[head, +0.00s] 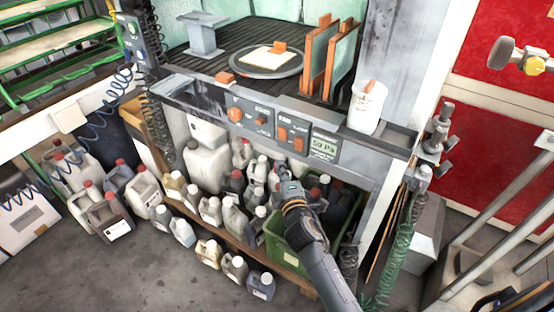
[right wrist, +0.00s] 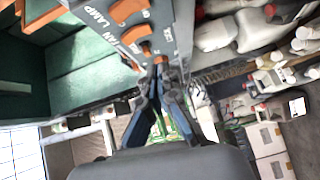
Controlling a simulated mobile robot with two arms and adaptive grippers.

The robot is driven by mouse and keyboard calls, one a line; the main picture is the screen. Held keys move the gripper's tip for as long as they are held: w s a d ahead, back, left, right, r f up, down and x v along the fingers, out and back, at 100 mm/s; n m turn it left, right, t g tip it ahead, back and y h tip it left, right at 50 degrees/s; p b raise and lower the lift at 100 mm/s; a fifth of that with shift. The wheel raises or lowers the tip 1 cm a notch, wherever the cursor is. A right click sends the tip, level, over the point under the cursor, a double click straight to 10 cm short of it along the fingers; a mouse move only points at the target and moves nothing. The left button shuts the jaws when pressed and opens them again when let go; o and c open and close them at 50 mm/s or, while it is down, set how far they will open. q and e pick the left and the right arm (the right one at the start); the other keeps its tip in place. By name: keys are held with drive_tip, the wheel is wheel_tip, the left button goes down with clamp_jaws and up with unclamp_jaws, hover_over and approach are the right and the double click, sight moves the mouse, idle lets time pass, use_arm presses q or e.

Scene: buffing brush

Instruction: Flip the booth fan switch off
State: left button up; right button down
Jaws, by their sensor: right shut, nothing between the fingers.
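The booth's grey front panel (head: 253,119) carries several orange controls. Its right plate holds two orange switches, the left one (head: 282,133) and the right one (head: 298,145), beside a small display (head: 323,148). Their labels are too small to read in the head view. Whether that switch is on or off I cannot tell. My right gripper (head: 284,180) is shut and empty, below the panel. Its fingertips (right wrist: 160,67) appear close to the controls. My left gripper is out of view.
Many bottles and jugs (head: 207,168) crowd the shelf and floor below the panel. A green crate (head: 281,246) stands beside my right arm. A white cup (head: 367,107) stands on the ledge at right. A turntable (head: 266,64) sits inside the booth.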

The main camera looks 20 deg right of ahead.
drive_tip(key=shift+s+a+f, duration=0.1)
drive_tip(key=shift+s+a, duration=0.1)
drive_tip(key=shift+s, duration=0.85)
drive_tip(key=shift+s+a, duration=0.2)
drive_tip(key=shift+s, duration=0.8)
